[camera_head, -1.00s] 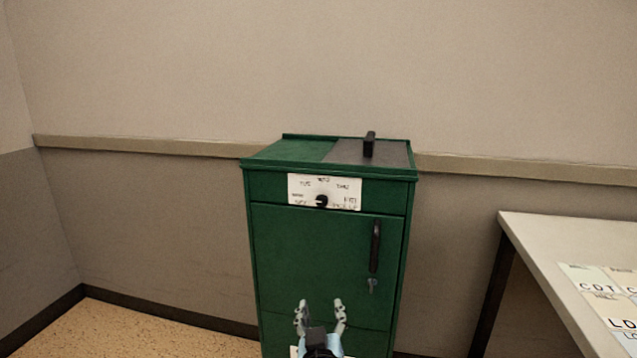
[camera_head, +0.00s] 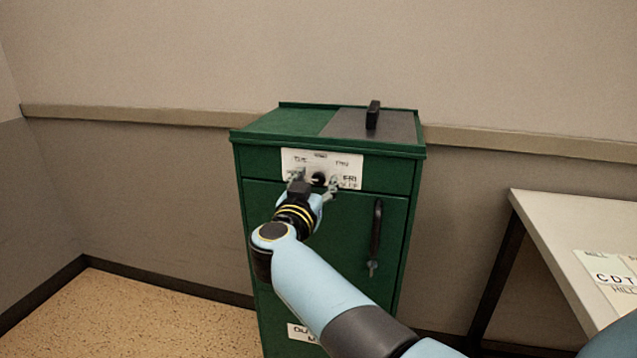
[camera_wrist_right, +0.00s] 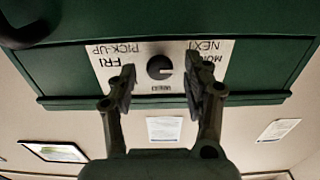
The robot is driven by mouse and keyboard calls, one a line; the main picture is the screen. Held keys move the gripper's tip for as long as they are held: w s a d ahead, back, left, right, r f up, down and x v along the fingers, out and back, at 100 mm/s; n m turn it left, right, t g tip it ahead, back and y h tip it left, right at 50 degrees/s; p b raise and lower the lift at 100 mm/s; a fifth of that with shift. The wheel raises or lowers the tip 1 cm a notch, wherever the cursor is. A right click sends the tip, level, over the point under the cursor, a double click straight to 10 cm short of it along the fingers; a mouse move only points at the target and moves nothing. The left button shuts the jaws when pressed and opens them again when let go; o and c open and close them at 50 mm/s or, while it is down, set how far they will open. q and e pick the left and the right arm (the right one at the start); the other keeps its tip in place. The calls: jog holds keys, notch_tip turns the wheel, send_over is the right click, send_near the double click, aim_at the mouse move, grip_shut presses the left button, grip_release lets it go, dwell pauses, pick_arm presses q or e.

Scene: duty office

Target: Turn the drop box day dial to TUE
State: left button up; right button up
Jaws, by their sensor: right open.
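The green drop box (camera_head: 330,225) stands against the wall, with a white label plate (camera_head: 345,160) near its top front. The black round day dial (camera_head: 319,178) sits on this plate. In the right wrist view the plate is upside down, and the dial (camera_wrist_right: 160,67) shows whole, with a light mark toward the MON/NEXT side. My right gripper (camera_head: 316,184) is open in front of the dial. In the wrist view its fingers (camera_wrist_right: 160,82) stand on either side of the dial, apart from it. TUE is readable in the head view, left of top. My left gripper is out of view.
The box door has a black vertical handle (camera_head: 376,228) with a key or latch (camera_head: 372,267) below it. Another black handle (camera_head: 373,115) stands on the lid. A pale table (camera_head: 560,225) with lettered cards (camera_head: 610,278) is at right. Floor at left is clear.

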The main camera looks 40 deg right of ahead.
jog(key=shift+w+d, duration=0.2)
jog(key=shift+d, duration=0.05)
jog(key=shift+r, duration=0.1)
jog(key=shift+c, duration=0.9)
grip_shut()
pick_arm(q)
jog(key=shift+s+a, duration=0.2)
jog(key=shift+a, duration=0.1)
